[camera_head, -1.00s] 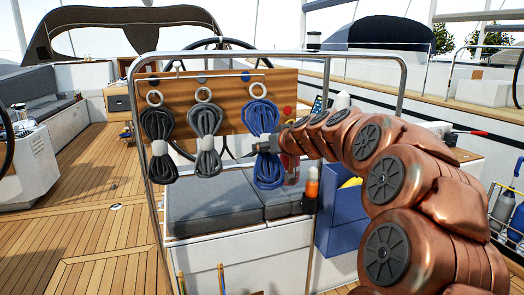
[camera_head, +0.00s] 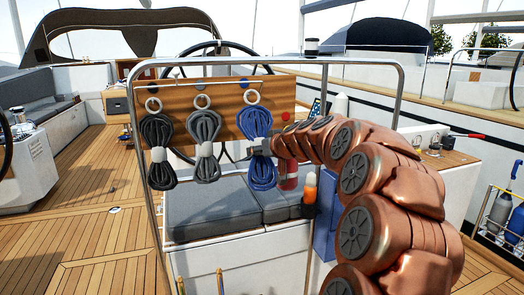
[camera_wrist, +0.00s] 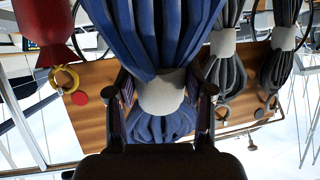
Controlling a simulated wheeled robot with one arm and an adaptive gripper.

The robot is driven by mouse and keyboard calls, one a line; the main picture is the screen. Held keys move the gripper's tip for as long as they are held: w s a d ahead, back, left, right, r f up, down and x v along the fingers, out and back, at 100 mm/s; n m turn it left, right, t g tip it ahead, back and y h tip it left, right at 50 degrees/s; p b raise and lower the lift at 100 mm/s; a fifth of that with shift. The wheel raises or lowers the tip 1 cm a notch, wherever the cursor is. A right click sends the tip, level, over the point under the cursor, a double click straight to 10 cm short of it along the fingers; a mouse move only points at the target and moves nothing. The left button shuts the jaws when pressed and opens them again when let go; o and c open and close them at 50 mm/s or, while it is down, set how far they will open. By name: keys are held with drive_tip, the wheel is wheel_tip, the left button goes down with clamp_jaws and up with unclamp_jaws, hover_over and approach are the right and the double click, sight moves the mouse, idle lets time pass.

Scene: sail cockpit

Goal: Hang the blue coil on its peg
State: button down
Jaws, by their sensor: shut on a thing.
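The ring is in front of the wooden board (camera_head: 228,118), a little below and right of a blue disc (camera_head: 244,82). I cannot tell whether the ring is around a peg. My gripper (camera_wrist: 163,92) is shut around the coil's pale middle band in the wrist view, a finger on each side. In the head view my arm reaches it from the right and the fingers are small. The coil's ring is hidden in the wrist view.
A black coil (camera_head: 158,135) and a grey coil (camera_head: 205,133) hang on the board to the left, the grey one close by. A metal rail frame (camera_head: 398,95) surrounds the board. A red disc (camera_wrist: 80,98) and a red object (camera_wrist: 40,32) show near my gripper. Grey cushions (camera_head: 200,216) lie below.

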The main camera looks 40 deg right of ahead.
drive_tip(key=shift+w+d+f, duration=0.2)
drive_tip(key=shift+w+d, duration=0.1)
drive_tip(key=shift+w, duration=0.55)
drive_tip(key=shift+w+d+f, duration=0.25)
drive_tip(key=shift+w, duration=0.55)
drive_tip(key=shift+w+d+f, duration=0.2)
drive_tip(key=shift+w+d, duration=0.1)
drive_tip(key=shift+w, duration=0.55)
